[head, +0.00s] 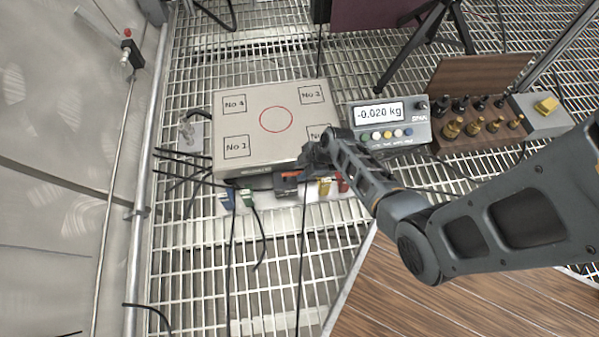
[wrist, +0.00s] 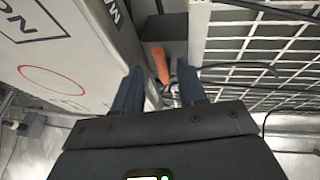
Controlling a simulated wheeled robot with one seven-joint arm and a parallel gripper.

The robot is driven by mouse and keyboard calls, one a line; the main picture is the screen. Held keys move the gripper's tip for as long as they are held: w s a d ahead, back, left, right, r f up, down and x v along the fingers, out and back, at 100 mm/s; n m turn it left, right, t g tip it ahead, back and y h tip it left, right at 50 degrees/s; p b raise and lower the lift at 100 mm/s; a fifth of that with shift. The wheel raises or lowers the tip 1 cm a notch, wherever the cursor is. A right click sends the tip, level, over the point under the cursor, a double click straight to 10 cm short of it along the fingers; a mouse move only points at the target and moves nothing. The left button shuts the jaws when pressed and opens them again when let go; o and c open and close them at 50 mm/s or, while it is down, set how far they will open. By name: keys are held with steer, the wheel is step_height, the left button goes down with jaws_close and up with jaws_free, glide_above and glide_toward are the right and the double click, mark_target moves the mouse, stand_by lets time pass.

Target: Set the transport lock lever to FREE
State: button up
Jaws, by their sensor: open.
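The lever is likely the orange handle (wrist: 160,64) low on the side of the scale. In the wrist view it shows between my two fingers, and I cannot tell whether they touch it. In the head view a small orange strip (head: 290,174) shows below the front edge of the scale platform (head: 245,160). My gripper (head: 305,165) is at that front edge, near the right corner, with open fingers that also show in the wrist view (wrist: 160,80). No FREE or LOCK marking is readable, so the lever's setting cannot be told.
A display unit (head: 385,145) reading -0.020 kg stands to the right. A wooden block of brass weights (head: 480,145) is farther right. Cables and connectors (head: 238,197) hang left of my gripper. A tripod (head: 430,30) stands behind. The grating floor (head: 200,290) at front left is mostly clear.

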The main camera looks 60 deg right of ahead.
steer(key=shift+b+x, duration=0.3)
steer(key=shift+x, duration=0.7)
jaws_close()
